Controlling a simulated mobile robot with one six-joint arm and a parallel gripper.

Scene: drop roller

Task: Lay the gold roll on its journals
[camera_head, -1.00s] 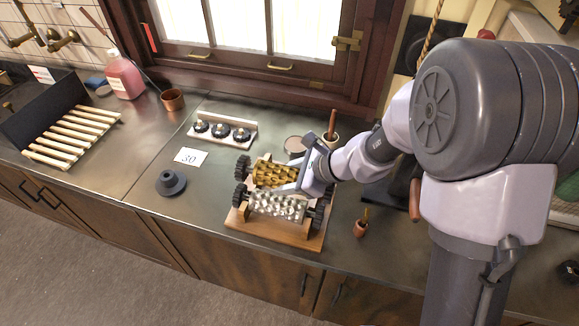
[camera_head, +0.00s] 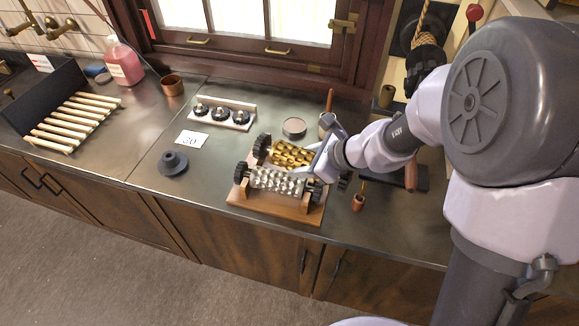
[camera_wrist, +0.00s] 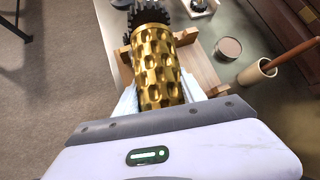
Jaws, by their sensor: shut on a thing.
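The gold roll (camera_head: 291,153), dimpled with a dark gear at its left end, is held by my gripper (camera_head: 318,160) behind the silver roll in the head view. In the wrist view the gold roll (camera_wrist: 158,65) lies between the fingers of my gripper (camera_wrist: 160,95), which are shut on it. It appears raised over the wooden stand (camera_head: 275,207); the exact gap cannot be told. The silver roll (camera_head: 275,181), with dark gears at its ends, sits across the stand's front. The journals under the gold roll are hidden.
A dark stepped cone (camera_head: 173,164) and a numbered card (camera_head: 192,139) lie left of the stand. A rack with several dark knobs (camera_head: 223,113) and a round tin (camera_head: 294,127) are behind. A small copper cup (camera_head: 358,202) stands right. Front counter left is clear.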

